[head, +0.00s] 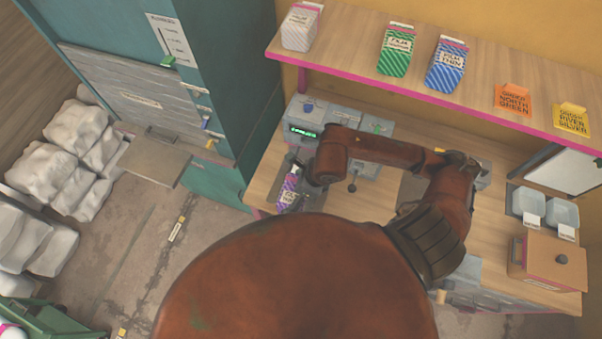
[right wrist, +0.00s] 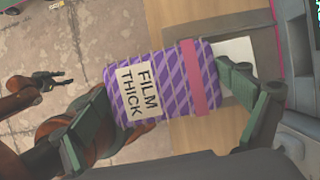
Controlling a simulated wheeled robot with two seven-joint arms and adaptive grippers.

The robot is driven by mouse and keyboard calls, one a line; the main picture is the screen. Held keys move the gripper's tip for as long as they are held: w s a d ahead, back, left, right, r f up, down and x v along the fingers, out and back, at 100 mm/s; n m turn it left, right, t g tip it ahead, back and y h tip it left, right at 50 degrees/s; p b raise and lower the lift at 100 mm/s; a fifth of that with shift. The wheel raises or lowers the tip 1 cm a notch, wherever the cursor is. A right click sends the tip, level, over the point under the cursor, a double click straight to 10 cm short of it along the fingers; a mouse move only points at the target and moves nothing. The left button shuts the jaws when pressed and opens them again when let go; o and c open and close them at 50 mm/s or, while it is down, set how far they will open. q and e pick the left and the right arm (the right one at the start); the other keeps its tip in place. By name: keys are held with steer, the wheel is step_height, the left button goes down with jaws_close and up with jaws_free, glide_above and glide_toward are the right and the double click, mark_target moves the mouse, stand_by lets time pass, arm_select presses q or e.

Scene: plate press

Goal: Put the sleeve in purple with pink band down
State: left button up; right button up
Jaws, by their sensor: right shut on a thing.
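The purple sleeve with a pink band and a "FILM THICK" label (right wrist: 174,82) is between the fingers of my right gripper (right wrist: 168,84), which is shut on it. In the head view the sleeve (head: 288,190) is near the left end of the wooden counter (head: 262,186), partly behind my arm. The right wrist view shows a grey patch with a white card (right wrist: 234,52) behind its pink-banded end. I cannot tell whether the sleeve touches the counter. My left gripper (right wrist: 48,80) shows small at the left of the right wrist view; its jaw state is unclear.
A grey device with a green display (head: 304,132) stands behind the sleeve. A shelf above holds white, green-striped (head: 396,50) and blue-striped (head: 446,64) packs and orange and yellow packets. Clear trays (head: 562,213) and a wooden box (head: 550,262) stand at right. White sacks (head: 45,165) lie left.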

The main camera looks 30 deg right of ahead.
steer(key=shift+w+d+r, duration=0.1)
steer(key=shift+w+d, duration=0.05)
steer(key=shift+w, duration=0.05)
steer(key=shift+m, duration=0.3)
steer(key=w+d+f+p, duration=0.1)
steer(key=w+d, duration=0.1)
steer(key=w+d+f+p, duration=0.1)
steer(key=w+d, duration=0.1)
steer(key=w+d+f+p, duration=0.1)
steer(key=w+d, duration=0.1)
steer(key=shift+w+d+f, duration=0.1)
steer(key=shift+d+f, duration=0.05)
steer(key=shift+f, duration=0.2)
steer(key=w+d+f, duration=0.1)
steer(key=f, duration=0.1)
steer(key=w+d+f+p, duration=0.1)
steer(key=f, duration=0.2)
steer(key=w+d+f+p, duration=0.1)
steer(key=f, duration=0.2)
steer(key=shift+w+d+f, duration=0.1)
steer(key=shift+w, duration=0.15)
steer(key=shift+f+p, duration=0.35)
steer(key=shift+p, duration=0.05)
steer(key=shift+f, duration=0.15)
steer(key=shift+f, duration=0.1)
